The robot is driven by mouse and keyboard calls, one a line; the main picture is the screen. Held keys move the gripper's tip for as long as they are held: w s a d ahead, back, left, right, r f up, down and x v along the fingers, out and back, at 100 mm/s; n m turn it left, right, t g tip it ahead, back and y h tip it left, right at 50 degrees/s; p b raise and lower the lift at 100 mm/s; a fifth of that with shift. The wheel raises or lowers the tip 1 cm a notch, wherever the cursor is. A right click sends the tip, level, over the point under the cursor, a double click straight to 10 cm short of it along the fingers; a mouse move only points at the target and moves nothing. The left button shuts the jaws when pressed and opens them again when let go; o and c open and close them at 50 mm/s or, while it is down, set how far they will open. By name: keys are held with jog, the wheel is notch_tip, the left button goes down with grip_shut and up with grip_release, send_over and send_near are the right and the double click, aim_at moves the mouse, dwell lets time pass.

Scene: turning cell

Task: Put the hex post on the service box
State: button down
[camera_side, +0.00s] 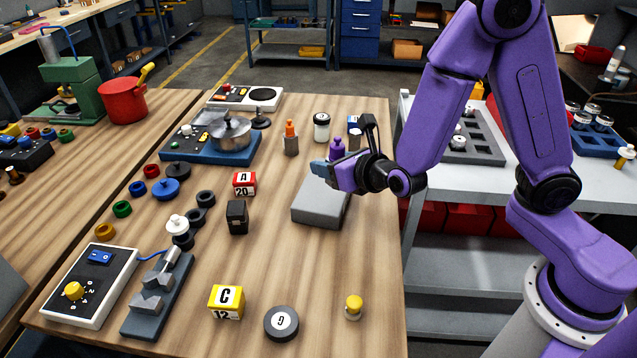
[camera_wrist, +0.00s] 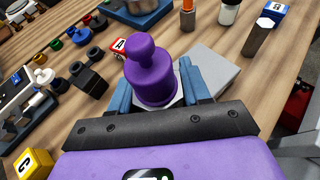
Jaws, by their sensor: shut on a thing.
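My gripper (camera_side: 318,168) is shut on a purple knobbed piece (camera_wrist: 150,75), which sits upright between the blue fingers (camera_wrist: 188,82). In the side view the purple piece (camera_side: 338,148) shows just above the fingers. A plain grey box (camera_side: 318,208), which looks like the service box, lies below and behind the fingers; it also shows in the wrist view (camera_wrist: 217,70). A faceted grey-brown post (camera_wrist: 257,39), which looks like the hex post, stands apart beyond the box. In the side view this post (camera_side: 355,136) is partly hidden by my gripper. Contact between piece and box is unclear.
An orange-topped post (camera_side: 290,138), a white jar (camera_side: 321,127) and a blue block (camera_side: 354,120) stand behind. A red A block (camera_side: 244,183) and a black block (camera_side: 237,217) stand left. The right table edge is close. The wood before the box is clear.

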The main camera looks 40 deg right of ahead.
aim_at(319, 197)
jog(key=shift+w+a+f, duration=0.25)
jog(key=shift+w+f, duration=0.55)
jog(key=shift+f, duration=0.2)
jog(key=shift+w+a+f, duration=0.2)
jog(key=shift+w+f, duration=0.6)
jog(key=shift+f, duration=1.45)
jog(key=shift+f, duration=0.15)
jog(key=c, duration=0.5)
grip_release()
jog(key=shift+s+f, duration=0.1)
jog(key=shift+s+r, duration=0.3)
jog(key=shift+v, duration=5.65)
